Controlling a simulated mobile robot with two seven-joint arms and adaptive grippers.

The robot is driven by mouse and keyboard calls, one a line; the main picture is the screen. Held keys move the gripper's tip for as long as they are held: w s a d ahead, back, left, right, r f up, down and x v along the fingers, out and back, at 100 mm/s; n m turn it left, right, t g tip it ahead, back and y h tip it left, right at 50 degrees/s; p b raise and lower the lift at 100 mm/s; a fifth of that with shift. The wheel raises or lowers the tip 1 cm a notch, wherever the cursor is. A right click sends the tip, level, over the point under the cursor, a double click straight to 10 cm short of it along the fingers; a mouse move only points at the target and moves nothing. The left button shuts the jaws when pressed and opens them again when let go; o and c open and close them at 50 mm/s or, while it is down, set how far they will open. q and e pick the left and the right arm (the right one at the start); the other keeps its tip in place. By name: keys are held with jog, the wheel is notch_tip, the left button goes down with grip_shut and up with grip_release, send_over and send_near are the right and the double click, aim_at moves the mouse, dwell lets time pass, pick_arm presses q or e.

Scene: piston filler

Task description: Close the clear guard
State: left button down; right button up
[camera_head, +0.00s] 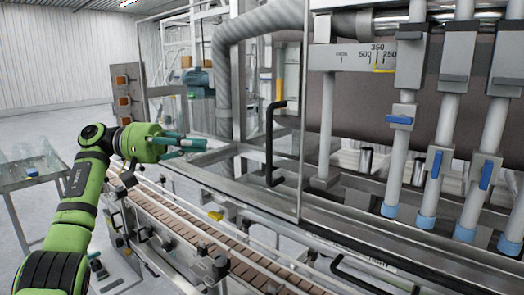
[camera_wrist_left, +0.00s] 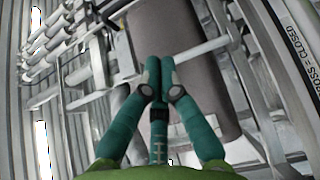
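The clear guard (camera_head: 303,120) is a see-through panel with a thin grey metal frame at the front of the machine. A black upright handle (camera_head: 270,145) shows near its right edge. Whether the guard is fully closed is hard to tell. My left gripper (camera_head: 200,144), green with teal fingers, is left of the handle, above the conveyor, and apart from the handle. In the left wrist view its fingertips (camera_wrist_left: 160,68) are together with nothing seen between them. My right gripper is not in view.
A brown conveyor (camera_head: 195,235) with side rails runs below the left gripper. Filling nozzles with blue tips (camera_head: 390,211) stand at the right. A second black handle (camera_head: 345,275) is at the bottom front. A clear-topped table (camera_head: 20,183) stands at the far left.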

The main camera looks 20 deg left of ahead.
aim_at(250, 151)
pick_arm(q)
jog(key=d+p, duration=0.1)
jog(key=d, duration=0.2)
jog(key=w+d+p, duration=0.1)
jog(key=d, duration=0.1)
jog(key=d+p, duration=0.1)
jog(key=d, duration=0.2)
jog(key=shift+w+d+r, duration=0.2)
jog(key=shift+d, duration=0.1)
jog(key=shift+s+d+f+p, duration=0.1)
jog(key=shift+s+d+p, duration=0.1)
jog(key=shift+d, duration=0.3)
jog(key=shift+s+d+f+p, duration=0.1)
jog(key=shift+s+d, duration=0.1)
jog(key=shift+d, duration=0.25)
jog(key=shift+s+d+p, duration=0.4)
jog(key=shift+s+d, duration=0.25)
jog(key=shift+d, duration=0.15)
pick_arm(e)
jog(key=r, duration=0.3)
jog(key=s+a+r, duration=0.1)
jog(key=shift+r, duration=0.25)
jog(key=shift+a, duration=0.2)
